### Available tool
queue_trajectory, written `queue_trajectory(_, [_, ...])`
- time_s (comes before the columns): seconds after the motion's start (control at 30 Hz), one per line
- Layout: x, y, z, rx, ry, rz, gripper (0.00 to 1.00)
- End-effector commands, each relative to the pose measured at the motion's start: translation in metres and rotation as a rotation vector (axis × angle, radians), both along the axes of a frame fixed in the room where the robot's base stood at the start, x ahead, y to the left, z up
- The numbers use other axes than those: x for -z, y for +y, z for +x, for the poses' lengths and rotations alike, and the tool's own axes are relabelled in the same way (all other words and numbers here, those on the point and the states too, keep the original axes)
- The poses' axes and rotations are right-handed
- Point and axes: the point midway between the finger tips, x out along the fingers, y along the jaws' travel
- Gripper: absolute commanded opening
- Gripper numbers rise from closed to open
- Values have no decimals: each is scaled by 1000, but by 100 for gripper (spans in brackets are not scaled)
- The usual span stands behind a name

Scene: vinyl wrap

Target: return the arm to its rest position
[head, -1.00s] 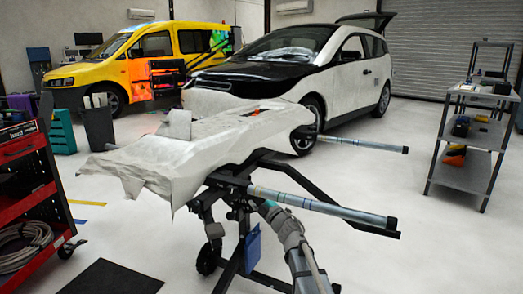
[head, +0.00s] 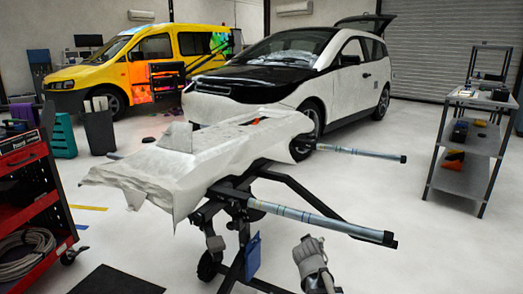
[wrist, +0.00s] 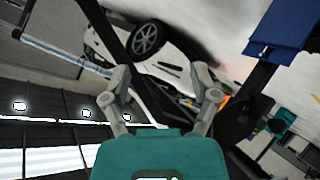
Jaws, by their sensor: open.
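My arm (head: 313,262) shows at the bottom of the head view, right of centre, below the lower stand rail, with clear floor around its visible part. In the wrist view my gripper (wrist: 161,75) has its two fingers spread apart with nothing between them. The wrist view is tilted, with the white and black car and dark stand bars beyond the fingers. I cannot make out the fingers in the head view.
A stand holds a white wrapped panel (head: 200,160), with two metal rails (head: 320,213) jutting right. A blue cloth (head: 252,257) hangs beneath. A red tool cart (head: 25,200) stands left, a grey shelf (head: 462,178) right. The car (head: 340,75) is behind. Floor (head: 420,250) is open front right.

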Motion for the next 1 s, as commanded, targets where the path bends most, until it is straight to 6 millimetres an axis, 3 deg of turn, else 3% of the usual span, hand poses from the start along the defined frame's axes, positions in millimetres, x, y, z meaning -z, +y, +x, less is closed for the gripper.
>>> queue_trajectory(0.2, [4,-14,-59,148,248,148,77])
queue_trajectory(0.5, [5,-7,-143,277,595,348,77])
queue_trajectory(1.0, [-16,11,-221,336,917,513,77])
